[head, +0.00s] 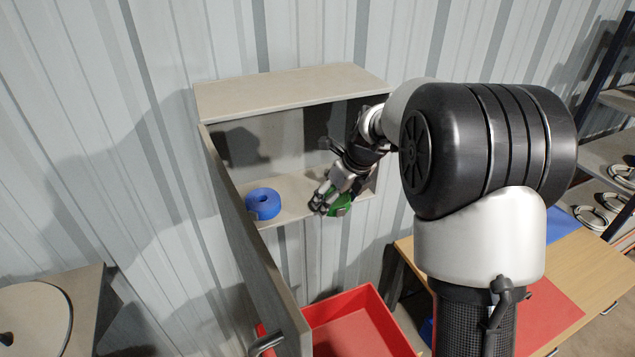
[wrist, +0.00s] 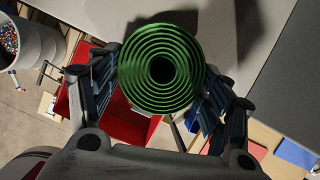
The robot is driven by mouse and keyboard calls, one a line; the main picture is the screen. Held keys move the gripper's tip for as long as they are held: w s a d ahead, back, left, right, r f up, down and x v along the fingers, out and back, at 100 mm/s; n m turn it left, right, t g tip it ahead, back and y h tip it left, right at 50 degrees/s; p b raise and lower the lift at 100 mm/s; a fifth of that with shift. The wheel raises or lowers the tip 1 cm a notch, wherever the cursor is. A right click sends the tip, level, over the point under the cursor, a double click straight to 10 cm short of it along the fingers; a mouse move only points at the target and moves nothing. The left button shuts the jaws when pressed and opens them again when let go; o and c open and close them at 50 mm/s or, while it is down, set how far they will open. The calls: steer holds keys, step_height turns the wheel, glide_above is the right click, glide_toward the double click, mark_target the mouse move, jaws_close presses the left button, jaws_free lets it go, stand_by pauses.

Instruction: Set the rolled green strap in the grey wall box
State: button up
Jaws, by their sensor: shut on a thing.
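The rolled green strap (head: 340,205) is a coiled roll held between the fingers of my gripper (head: 331,197). In the wrist view the green roll (wrist: 161,68) shows its spiral face, with a finger on each side of it. The grey wall box (head: 290,90) is open at the front, its door (head: 250,240) swung out to the left. My gripper and the strap are at the right part of the box's floor, near its front edge. I cannot tell whether the strap touches the floor; its underside is hidden.
A blue roll (head: 263,203) sits on the box floor at the left. A red bin (head: 355,325) stands below the box. A wooden table (head: 590,260) is at the right, with shelving beyond it. The box floor between the blue roll and my gripper is free.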

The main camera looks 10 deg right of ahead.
steer(key=w+a, duration=0.1)
steer(key=w, duration=0.1)
steer(key=w+a+p, duration=0.1)
steer(key=w, duration=0.1)
steer(key=w+a, duration=0.1)
steer(key=w, duration=0.1)
steer(key=shift+r, duration=0.1)
steer(key=shift+w+f+p, duration=0.1)
steer(key=shift+f+p, duration=0.2)
steer(key=shift+f, duration=0.05)
steer(key=shift+s, duration=0.2)
steer(key=o, duration=0.8)
steer(key=shift+f, duration=0.2)
steer(key=o, duration=0.5)
steer(key=shift+r, duration=0.1)
